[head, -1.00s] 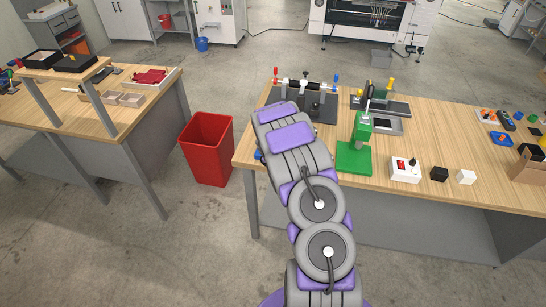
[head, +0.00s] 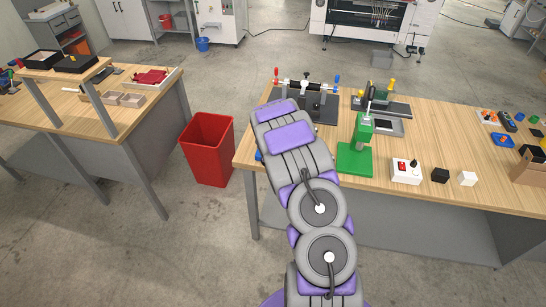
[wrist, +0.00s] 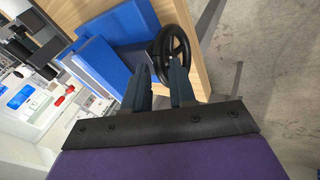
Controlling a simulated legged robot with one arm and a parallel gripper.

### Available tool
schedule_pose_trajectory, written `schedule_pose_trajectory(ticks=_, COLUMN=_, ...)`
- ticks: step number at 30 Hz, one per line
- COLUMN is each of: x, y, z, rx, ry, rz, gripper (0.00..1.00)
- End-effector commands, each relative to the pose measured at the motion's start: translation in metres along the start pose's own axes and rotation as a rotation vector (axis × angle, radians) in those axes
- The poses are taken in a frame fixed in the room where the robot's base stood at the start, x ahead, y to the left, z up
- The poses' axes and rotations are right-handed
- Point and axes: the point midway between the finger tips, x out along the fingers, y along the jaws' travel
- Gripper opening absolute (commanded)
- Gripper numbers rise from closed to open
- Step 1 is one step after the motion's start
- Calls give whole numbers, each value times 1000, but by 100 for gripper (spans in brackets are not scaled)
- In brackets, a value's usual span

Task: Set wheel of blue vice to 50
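The blue vice (wrist: 103,66) shows in the wrist view at the edge of the wooden table. Its black spoked handwheel (wrist: 181,47) stands at its right side, over the table edge. My gripper (wrist: 161,68) is open, with a gap between its two dark fingers. The fingertips are right at the near side of the wheel, and the right finger covers part of it. Whether they touch the rim I cannot tell. In the head view my arm hides the gripper and most of the vice. No scale reading is legible.
A red bin (head: 208,150) stands on the floor to the left. Floor in front is clear.

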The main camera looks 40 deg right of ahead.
Motion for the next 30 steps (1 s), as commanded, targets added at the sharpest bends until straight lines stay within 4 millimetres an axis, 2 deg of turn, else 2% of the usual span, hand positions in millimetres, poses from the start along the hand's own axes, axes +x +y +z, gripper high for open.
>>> schedule_pose_trajectory(ticks=21, x=-120, y=2, z=-2, rx=-1, ry=3, rz=2, gripper=25)
schedule_pose_trajectory(ticks=30, x=-151, y=1, z=-1, rx=-1, ry=1, rz=-1, gripper=25)
